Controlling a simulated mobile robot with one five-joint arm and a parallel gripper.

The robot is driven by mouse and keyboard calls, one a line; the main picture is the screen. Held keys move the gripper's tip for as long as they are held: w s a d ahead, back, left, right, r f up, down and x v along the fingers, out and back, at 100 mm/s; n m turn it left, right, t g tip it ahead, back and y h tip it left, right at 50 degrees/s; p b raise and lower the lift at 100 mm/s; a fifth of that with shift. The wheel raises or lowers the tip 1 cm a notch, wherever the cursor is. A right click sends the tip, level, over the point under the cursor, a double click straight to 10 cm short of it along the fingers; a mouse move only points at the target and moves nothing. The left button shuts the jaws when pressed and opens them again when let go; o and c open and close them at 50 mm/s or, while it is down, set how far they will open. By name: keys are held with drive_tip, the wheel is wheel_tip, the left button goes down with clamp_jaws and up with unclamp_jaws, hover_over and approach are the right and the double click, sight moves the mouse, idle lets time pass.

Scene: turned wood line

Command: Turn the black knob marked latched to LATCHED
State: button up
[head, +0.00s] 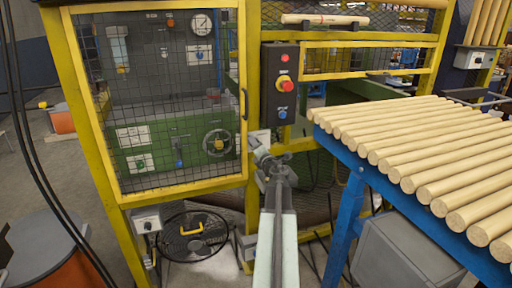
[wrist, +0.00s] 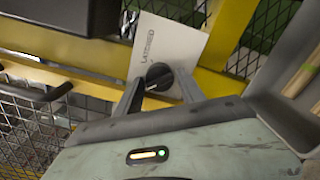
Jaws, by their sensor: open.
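The black knob (wrist: 158,77) sits on a white plate (wrist: 165,40) printed LATCHED, fixed to a yellow post. In the wrist view the plate looks tilted, and a pale line shows on the knob's face. My gripper (wrist: 160,84) is open, with one finger on each side of the knob. I cannot tell whether either finger touches it. In the head view my gripper (head: 264,160) is in front of the yellow post, just below the plate (head: 262,137), and hides the knob.
A yellow mesh door (head: 170,100) stands left of the plate. A black control box (head: 280,85) with a red button is above it. A blue rack (head: 349,170) of wooden rods stands close on the right.

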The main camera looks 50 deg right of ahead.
drive_tip(key=shift+c, duration=0.3)
clamp_jaws()
drive_tip(key=shift+a, duration=0.1)
idle(0.8)
drive_tip(key=shift+o, duration=0.3)
unclamp_jaws()
drive_tip(key=shift+s, duration=0.1)
